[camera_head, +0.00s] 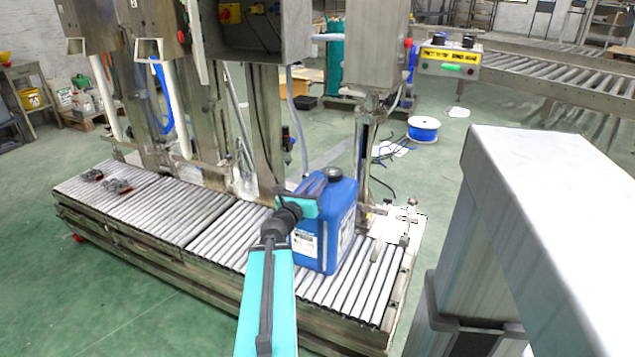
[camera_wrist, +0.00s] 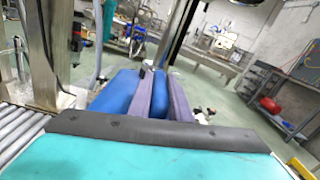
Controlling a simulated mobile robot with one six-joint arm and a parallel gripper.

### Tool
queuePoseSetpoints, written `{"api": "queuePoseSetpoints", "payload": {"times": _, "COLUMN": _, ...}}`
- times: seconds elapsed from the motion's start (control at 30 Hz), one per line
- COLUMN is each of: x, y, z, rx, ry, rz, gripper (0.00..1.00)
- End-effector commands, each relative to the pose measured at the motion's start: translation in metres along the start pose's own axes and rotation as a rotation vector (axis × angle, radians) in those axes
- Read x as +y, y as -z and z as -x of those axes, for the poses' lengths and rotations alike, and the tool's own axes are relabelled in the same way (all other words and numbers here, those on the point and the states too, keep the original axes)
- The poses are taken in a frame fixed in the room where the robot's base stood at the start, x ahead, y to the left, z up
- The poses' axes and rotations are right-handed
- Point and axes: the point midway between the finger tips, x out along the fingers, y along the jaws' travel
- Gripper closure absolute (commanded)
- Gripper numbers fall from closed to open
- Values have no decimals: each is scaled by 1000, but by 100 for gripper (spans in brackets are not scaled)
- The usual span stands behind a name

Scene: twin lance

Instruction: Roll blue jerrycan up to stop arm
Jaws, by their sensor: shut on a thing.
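The blue jerrycan (camera_head: 326,225) stands upright on the roller conveyor (camera_head: 200,217), near its right end. It has a dark cap and white labels. My gripper (camera_head: 308,205) is at the jerrycan's upper left, and its jaws are shut on the jerrycan's top part. The exact spot of the grip is partly hidden by my wrist. The stop arm seems to be the metal piece (camera_head: 380,247) at the conveyor's right end, just right of the jerrycan.
Steel uprights (camera_head: 265,130) and filling machinery stand along the conveyor's far side. Small metal parts (camera_head: 117,185) lie on the left rollers. A large grey beam (camera_head: 545,200) fills the right foreground.

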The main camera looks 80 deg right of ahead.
Motion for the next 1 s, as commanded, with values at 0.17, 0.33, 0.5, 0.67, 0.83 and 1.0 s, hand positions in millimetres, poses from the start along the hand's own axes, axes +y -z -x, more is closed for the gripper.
{"api": "queuePoseSetpoints", "payload": {"times": 0.17, "x": -6, "y": 4, "z": -2, "rx": 6, "ry": 2, "rz": 1, "gripper": 100}}
{"api": "queuePoseSetpoints", "payload": {"times": 0.33, "x": -11, "y": 5, "z": -3, "rx": 5, "ry": 4, "rz": 1, "gripper": 100}}
{"api": "queuePoseSetpoints", "payload": {"times": 0.5, "x": -16, "y": 7, "z": -4, "rx": 5, "ry": 5, "rz": 0, "gripper": 100}}
{"api": "queuePoseSetpoints", "payload": {"times": 0.67, "x": -20, "y": 9, "z": -5, "rx": 6, "ry": 5, "rz": 0, "gripper": 100}}
{"api": "queuePoseSetpoints", "payload": {"times": 0.83, "x": -24, "y": 11, "z": -6, "rx": 6, "ry": 6, "rz": 0, "gripper": 100}}
{"api": "queuePoseSetpoints", "payload": {"times": 1.0, "x": -28, "y": 12, "z": -6, "rx": 6, "ry": 6, "rz": 0, "gripper": 100}}
